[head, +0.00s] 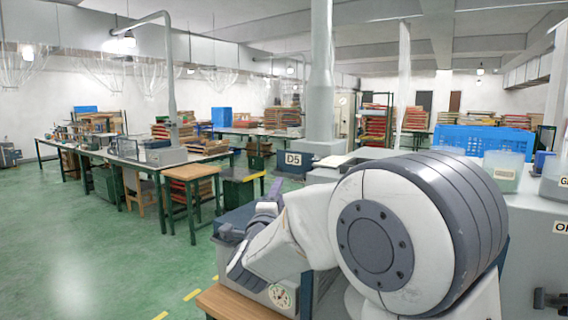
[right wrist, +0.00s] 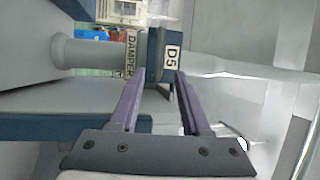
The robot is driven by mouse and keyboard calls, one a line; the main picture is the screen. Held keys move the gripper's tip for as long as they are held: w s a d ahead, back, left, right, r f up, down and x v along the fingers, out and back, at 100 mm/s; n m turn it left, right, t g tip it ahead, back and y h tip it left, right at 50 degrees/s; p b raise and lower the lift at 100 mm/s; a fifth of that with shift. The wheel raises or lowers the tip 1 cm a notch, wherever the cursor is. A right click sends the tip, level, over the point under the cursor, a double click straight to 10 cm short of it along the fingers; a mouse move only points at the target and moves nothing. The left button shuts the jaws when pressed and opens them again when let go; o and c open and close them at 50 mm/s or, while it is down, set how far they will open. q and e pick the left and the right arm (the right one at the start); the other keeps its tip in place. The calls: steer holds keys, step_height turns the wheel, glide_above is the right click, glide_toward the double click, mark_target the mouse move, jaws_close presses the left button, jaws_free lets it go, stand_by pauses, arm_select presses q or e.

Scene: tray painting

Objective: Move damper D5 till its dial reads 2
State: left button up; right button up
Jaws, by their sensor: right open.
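In the right wrist view my right gripper (right wrist: 160,76) is open, its two purple fingers pointing at a dark blue block with a white D5 label (right wrist: 172,56). The block appears just beyond and between the fingertips; I cannot tell if they touch it. Beside it are a DAMPER label (right wrist: 131,53) and a grey round duct piece (right wrist: 80,52). My left gripper is out of view.
A wooden-topped stand (head: 240,305) is at the lower front. Workbenches (head: 125,155) stand at the left and back. A blue crate (head: 480,140) and a clear container (head: 503,172) are at the right. Green floor (head: 80,240) is open at the left.

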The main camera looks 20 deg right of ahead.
mark_target(287, 176)
steer(key=p+x, duration=0.2)
steer(key=x, duration=0.8)
steer(key=shift+r+p, duration=0.1)
steer(key=shift+p, duration=0.3)
steer(key=shift+c, duration=0.4)
jaws_close()
steer(key=shift+d, duration=0.1)
stand_by(0.4)
